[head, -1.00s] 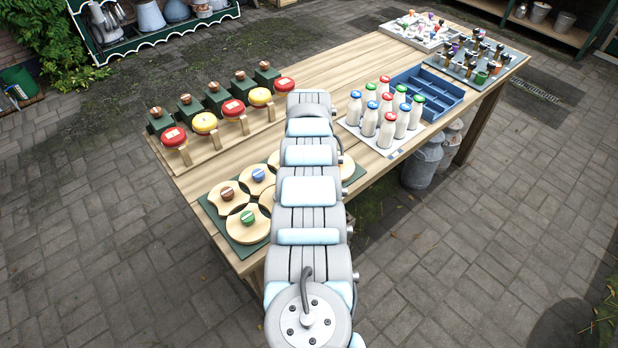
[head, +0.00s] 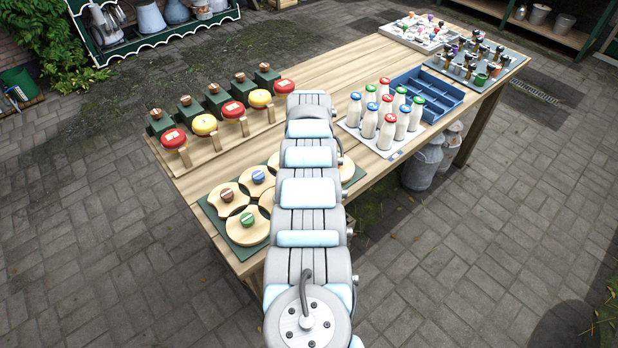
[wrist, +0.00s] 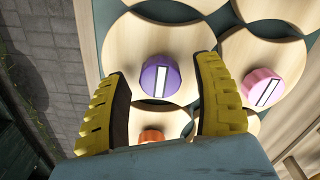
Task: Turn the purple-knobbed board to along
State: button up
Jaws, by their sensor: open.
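In the wrist view the purple knob (wrist: 160,78), with a white bar on top, stands on a round pale wooden board (wrist: 130,50) with scooped sides. The white bar points nearly up and down in the picture. My gripper (wrist: 155,85) is open, with a yellow ridged finger on either side of the purple knob and a gap to each. I cannot tell how high the fingertips are above the board. In the head view my arm hides the purple knob and my gripper.
A pink knob (wrist: 263,87) stands on the board to the right in the wrist view, and an orange knob (wrist: 152,136) sits close below, between the fingers. In the head view, brown (head: 227,195), blue (head: 258,176) and green (head: 247,219) knobs show left of my arm. Milk bottles (head: 388,125) stand to the right.

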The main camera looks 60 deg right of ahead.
notch_tip(320, 180, up, 12)
dwell(0.5)
jog(key=shift+f, duration=0.1)
dwell(0.4)
